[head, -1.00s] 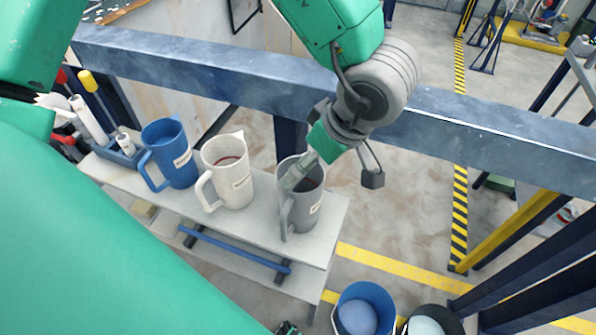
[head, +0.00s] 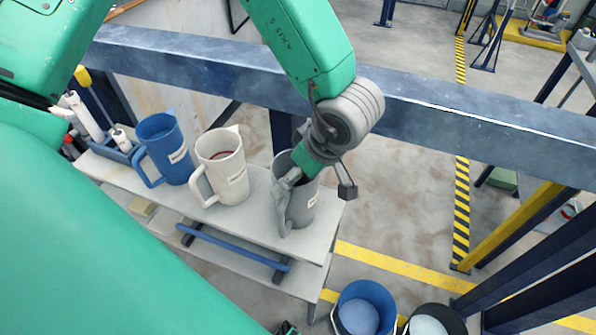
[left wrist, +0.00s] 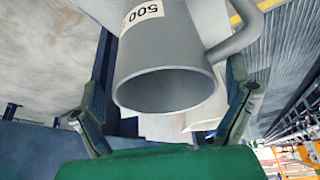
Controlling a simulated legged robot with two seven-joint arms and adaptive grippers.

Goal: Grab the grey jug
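The grey jug (head: 300,207) stands upright on the right end of the bench shelf, its handle toward the left front. My left gripper (head: 318,186) is above it, with one finger over the handle side and the other off to the right of the rim. In the left wrist view the open fingers (left wrist: 165,122) are spread wide on either side of the grey jug (left wrist: 165,50), whose open mouth faces the camera. Its handle and a "500" label show. I cannot tell whether a finger touches it. My right gripper is not recognisable in the head view.
A white jug (head: 228,180) stands just left of the grey one, and a blue jug (head: 167,160) left of that. A blue-grey beam (head: 470,115) runs behind the shelf (head: 260,225). Buckets (head: 365,295) stand on the floor at front right.

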